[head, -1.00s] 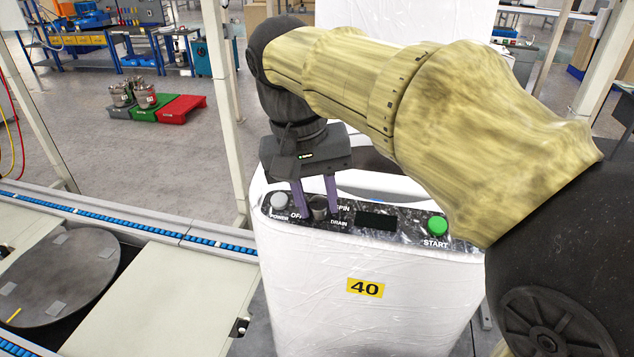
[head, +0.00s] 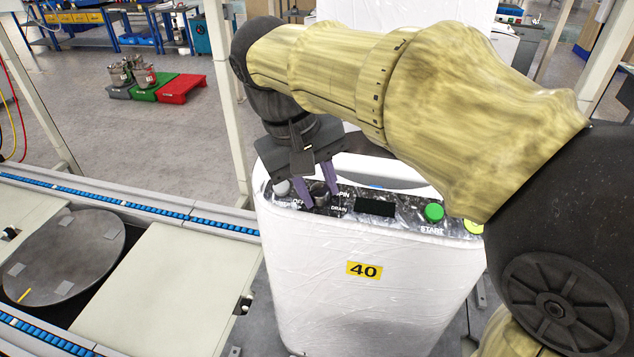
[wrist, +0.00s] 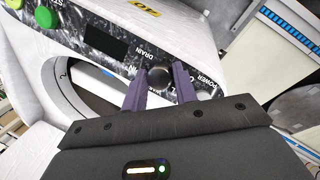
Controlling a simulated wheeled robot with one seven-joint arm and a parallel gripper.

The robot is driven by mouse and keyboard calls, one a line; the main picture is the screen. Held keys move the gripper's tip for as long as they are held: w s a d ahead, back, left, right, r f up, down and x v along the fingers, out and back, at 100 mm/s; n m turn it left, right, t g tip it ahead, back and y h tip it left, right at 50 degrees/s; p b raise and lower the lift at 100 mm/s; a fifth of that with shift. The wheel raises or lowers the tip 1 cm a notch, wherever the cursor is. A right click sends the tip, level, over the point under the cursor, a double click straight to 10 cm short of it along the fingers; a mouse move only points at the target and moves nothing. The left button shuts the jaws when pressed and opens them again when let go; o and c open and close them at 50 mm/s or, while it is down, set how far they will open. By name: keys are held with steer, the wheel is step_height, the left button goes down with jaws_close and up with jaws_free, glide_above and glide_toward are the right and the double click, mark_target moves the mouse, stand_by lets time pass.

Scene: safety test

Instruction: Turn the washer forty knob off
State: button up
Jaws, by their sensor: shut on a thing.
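The washer (head: 330,310) is white with a yellow label reading 40 (head: 364,270). Its dark knob (head: 320,195) is on the black speckled panel, between the OFF, SPIN and DRAIN marks. My gripper (head: 319,198) reaches down from above, its purple fingers shut on the knob, one on each side. In the wrist view the round knob (wrist: 158,77) shows between the fingertips, with DRAIN and POWER lettering near it. The gripper is tilted in the head view. The fingers partly cover the OFF and SPIN lettering, and I cannot tell the knob's pointer position.
A grey power button (head: 281,187) is close left of the fingers. A dark display (head: 375,208), a green START button (head: 433,211) and a yellow button (head: 474,227) are to the right. A conveyor with blue rollers (head: 130,212) runs along the left.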

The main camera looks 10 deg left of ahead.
steer(key=o, duration=1)
steer(key=shift+c, duration=0.2)
steer(key=shift+r, duration=0.1)
steer(key=p+v, duration=0.3)
steer(key=v, duration=1.4)
steer(key=shift+p, duration=0.3)
steer(key=shift+w+a, duration=0.1)
